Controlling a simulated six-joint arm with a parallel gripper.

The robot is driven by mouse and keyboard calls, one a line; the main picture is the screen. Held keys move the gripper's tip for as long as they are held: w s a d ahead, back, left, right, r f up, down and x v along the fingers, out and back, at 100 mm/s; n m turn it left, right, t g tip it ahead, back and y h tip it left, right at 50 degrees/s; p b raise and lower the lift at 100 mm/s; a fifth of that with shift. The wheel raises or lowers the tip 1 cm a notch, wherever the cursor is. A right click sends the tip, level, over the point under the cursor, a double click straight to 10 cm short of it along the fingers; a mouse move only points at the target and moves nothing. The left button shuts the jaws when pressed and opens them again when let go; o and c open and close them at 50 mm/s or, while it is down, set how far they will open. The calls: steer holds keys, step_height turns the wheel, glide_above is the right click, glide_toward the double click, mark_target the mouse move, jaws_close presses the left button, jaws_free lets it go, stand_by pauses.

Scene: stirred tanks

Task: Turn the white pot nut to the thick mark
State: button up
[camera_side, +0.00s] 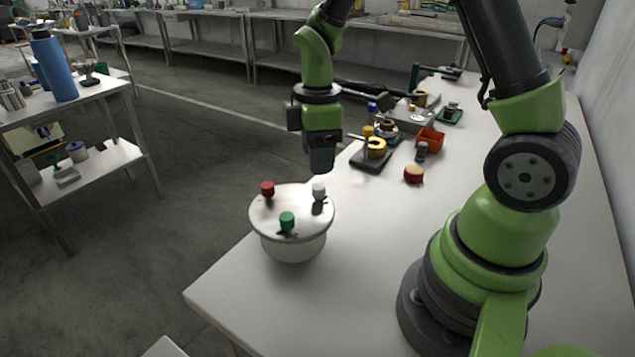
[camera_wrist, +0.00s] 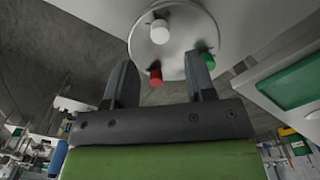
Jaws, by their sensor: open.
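A pale round pot (camera_side: 293,248) stands near the table's front left corner, with a wide white lid (camera_side: 262,222) that also shows in the wrist view (camera_wrist: 184,45). The white nut (camera_side: 319,188) stands upright at the lid's right side; in the wrist view the white nut (camera_wrist: 160,31) lies beyond my fingertips, roughly between them sideways. My gripper (camera_side: 321,168) is just above the white nut in the side view, apart from it. In the wrist view my gripper (camera_wrist: 160,62) is open and empty. Dark shapes show by the nut's foot; I cannot tell the thick mark.
A red nut (camera_side: 267,188) and a green nut (camera_side: 287,220) stand on the same lid. Behind are a black base (camera_side: 369,162) with yellow parts, a red-and-tan knob (camera_side: 413,174) and an orange bin (camera_side: 430,140). The table right of the pot is clear.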

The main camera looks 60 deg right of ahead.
mark_target(317, 185)
step_height(317, 185, down, 6)
steer(key=shift+f, duration=0.2)
steer(key=shift+c, duration=0.4)
steer(key=c, duration=0.8)
steer(key=shift+c, duration=0.2)
steer(key=shift+m, duration=0.3)
steer(key=m, duration=1.1)
steer(key=shift+d, duration=0.1)
steer(key=shift+w, duration=0.1)
